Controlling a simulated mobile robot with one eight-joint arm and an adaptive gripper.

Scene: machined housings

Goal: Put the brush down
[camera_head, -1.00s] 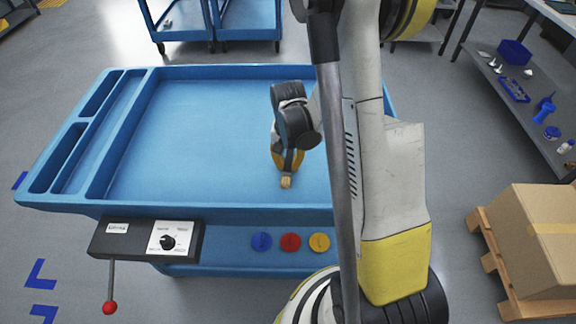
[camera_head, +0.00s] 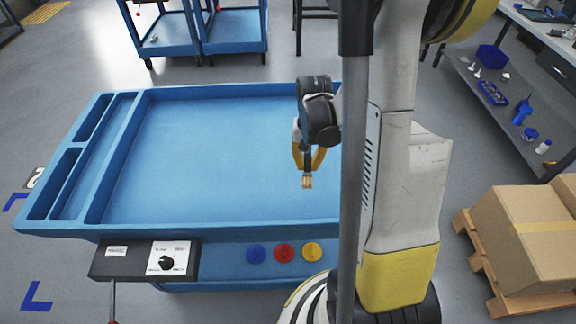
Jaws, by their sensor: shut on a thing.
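My gripper (camera_head: 308,165), with yellow fingers, is over the right part of the blue tray-topped cart (camera_head: 200,225). It is shut on the brush (camera_head: 307,182), whose small tan bristle end points down below the fingertips. The brush's handle is mostly hidden by the fingers and wrist. I cannot tell whether the bristles touch the tray floor. The tray floor to the left of my gripper is bare.
The cart has narrow empty compartments along its left side. A control box with a dial (camera_head: 167,262) is on its front, beside blue, red and yellow discs (camera_head: 284,253). A cardboard box on a pallet (camera_head: 500,292) stands right. A grey workbench (camera_head: 500,110) is behind it.

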